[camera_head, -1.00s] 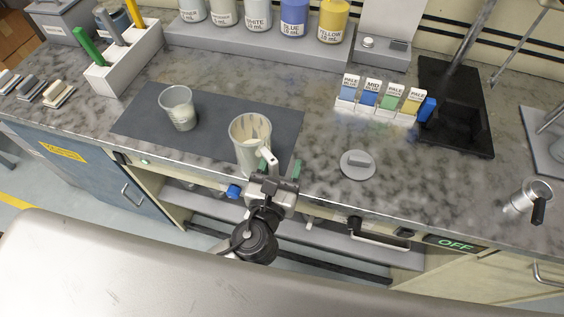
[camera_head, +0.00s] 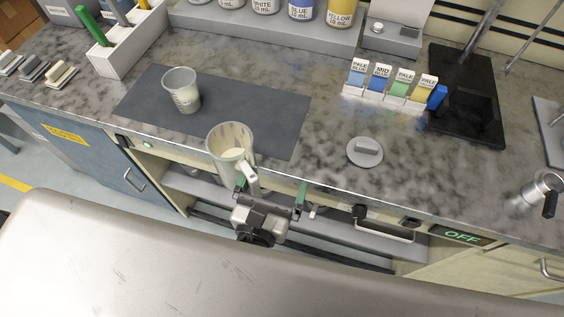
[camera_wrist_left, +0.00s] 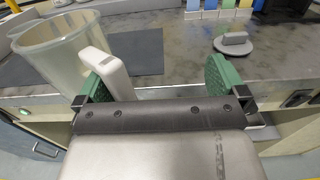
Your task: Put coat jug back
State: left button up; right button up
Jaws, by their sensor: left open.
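The coat jug (camera_head: 231,143) is a translucent jug with a pale handle, at the front edge of the counter by the dark mat (camera_head: 275,115). Its lower part is partly hidden, so I cannot tell how its base rests. My left gripper (camera_head: 270,191) is in front of the counter edge, its green fingers wide apart. The jug handle (camera_wrist_left: 108,72) is beside the left-hand finger in the wrist view, at the left end of the gap; whether they touch is unclear. The rest of the gap is empty. My right gripper is not in view.
A smaller translucent cup (camera_head: 182,90) stands on the mat. A grey round lid (camera_head: 365,152) lies to the right, before the rack of labelled colour packets (camera_head: 388,98). A metal cup (camera_head: 541,193) stands at the far right. Bare counter lies between mat and lid.

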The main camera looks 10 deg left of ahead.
pick_arm(q)
jog(key=shift+s+a, duration=0.15)
jog(key=shift+s, duration=1.35)
jog(key=shift+r, duration=0.1)
grip_shut()
